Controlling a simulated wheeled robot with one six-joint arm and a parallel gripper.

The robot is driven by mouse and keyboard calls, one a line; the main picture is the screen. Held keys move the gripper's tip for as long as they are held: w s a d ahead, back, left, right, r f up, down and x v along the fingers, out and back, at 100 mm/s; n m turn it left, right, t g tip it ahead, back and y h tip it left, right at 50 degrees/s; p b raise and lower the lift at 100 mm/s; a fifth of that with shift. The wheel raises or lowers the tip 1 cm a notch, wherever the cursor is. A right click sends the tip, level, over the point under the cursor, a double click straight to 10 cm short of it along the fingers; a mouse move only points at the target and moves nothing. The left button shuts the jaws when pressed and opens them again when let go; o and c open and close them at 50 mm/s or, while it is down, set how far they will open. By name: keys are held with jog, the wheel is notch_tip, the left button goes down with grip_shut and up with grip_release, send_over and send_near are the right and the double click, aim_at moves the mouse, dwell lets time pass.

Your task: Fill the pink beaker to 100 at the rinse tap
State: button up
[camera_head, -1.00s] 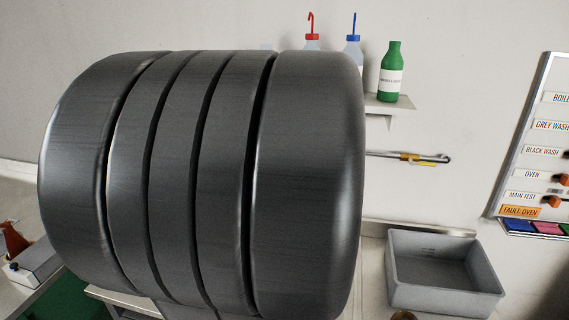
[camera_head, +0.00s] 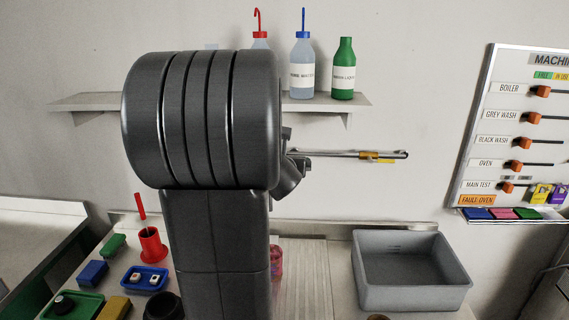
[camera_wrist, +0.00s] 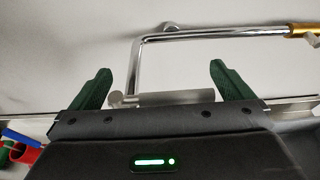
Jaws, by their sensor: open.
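The pink beaker (camera_head: 276,262) stands on the counter, mostly hidden behind my arm in the head view; its level cannot be read. The rinse tap appears to be the chrome pipe (camera_head: 335,153) on the wall, with an orange-yellow part on it. In the wrist view the pipe (camera_wrist: 215,35) runs across above my gripper and bends down between the fingers. My gripper (camera_wrist: 163,84) is open, its two green fingers apart with no beaker between them. In the head view my arm hides the fingers.
A grey basin (camera_head: 412,300) sits on the counter at right. A shelf (camera_head: 90,102) with bottles is above. A red cup (camera_head: 152,248), blue tray (camera_head: 145,281) and green tray (camera_head: 92,312) crowd the left. A machine board (camera_head: 478,150) hangs at far right.

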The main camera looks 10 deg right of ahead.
jog(key=c, duration=0.8)
jog(key=shift+c, duration=0.2)
jog(key=shift+s+r+m+h+p, duration=0.15)
jog(key=shift+m+h+p, duration=0.3)
jog(key=shift+p, duration=0.8)
jog(key=shift+s+m+g+h+p, duration=0.25)
jog(key=shift+m+g+h+p, duration=0.5)
jog(key=shift+p, duration=1.15)
jog(key=shift+s+m+h, duration=0.2)
jog(key=shift+m+h, duration=0.3)
jog(key=shift+h, duration=0.3)
